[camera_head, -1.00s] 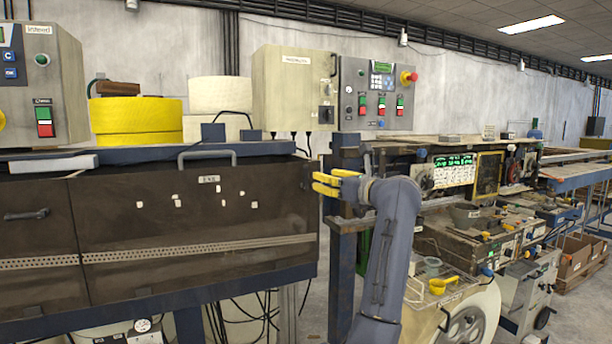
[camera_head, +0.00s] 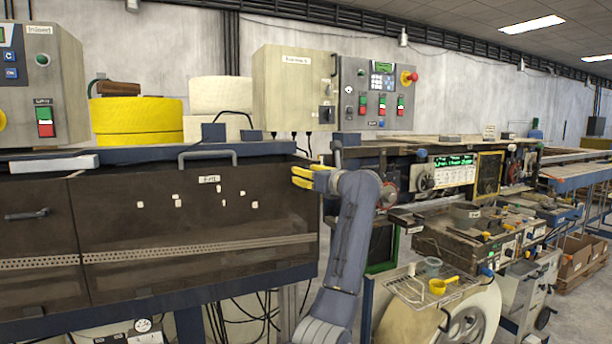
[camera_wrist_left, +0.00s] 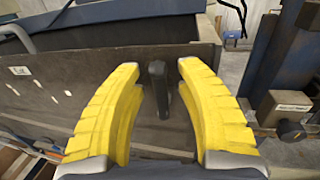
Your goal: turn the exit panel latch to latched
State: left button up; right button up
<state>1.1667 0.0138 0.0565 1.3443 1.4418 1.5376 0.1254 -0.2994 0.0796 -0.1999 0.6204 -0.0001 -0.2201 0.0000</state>
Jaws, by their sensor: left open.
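The exit panel (camera_head: 120,215) is a dark brown door with a small white label and a grey bar handle on top. My left gripper (camera_head: 298,177) is at the panel's right end, fingers pointing left. In the left wrist view its two yellow fingers (camera_wrist_left: 158,68) are spread apart. The black latch (camera_wrist_left: 157,90) stands in the gap between them, upright in that picture, with space on both sides; I cannot tell how deep it sits. The latch is not distinguishable in the head view, where the gripper covers that area. My right gripper is not in view.
A grey control box (camera_head: 292,90) stands behind the panel, with yellow rolls (camera_head: 135,120) to its left. A cluttered machine bench (camera_head: 460,225) lies to the right, with a yellow scoop (camera_head: 441,285). In the left wrist view a post and a beige box (camera_wrist_left: 285,108) are at the right.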

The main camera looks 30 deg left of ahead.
aim_at(290, 189)
pick_arm(q)
jog(key=shift+o, duration=0.3)
grip_shut()
jog(key=s+n, duration=0.1)
jog(key=n, duration=0.2)
jog(key=s+a+f+n+h, duration=0.1)
jog(key=n, duration=0.3)
jog(key=s+a+f+n+h, duration=0.1)
jog(key=n, duration=0.3)
jog(key=shift+s+f+t, duration=0.1)
jog(key=shift+f+t, duration=0.15)
jog(key=shift+t, duration=0.15)
jog(key=shift+s+a+f+n+t+h, duration=0.1)
jog(key=shift+f+n+t+h, duration=0.25)
jog(key=shift+n, duration=0.8)
jog(key=shift+s+a+f+n+t+h, duration=0.15)
jog(key=shift+f+n+h, duration=0.3)
jog(key=shift+n, duration=0.7)
jog(key=shift+w+d+f, duration=0.1)
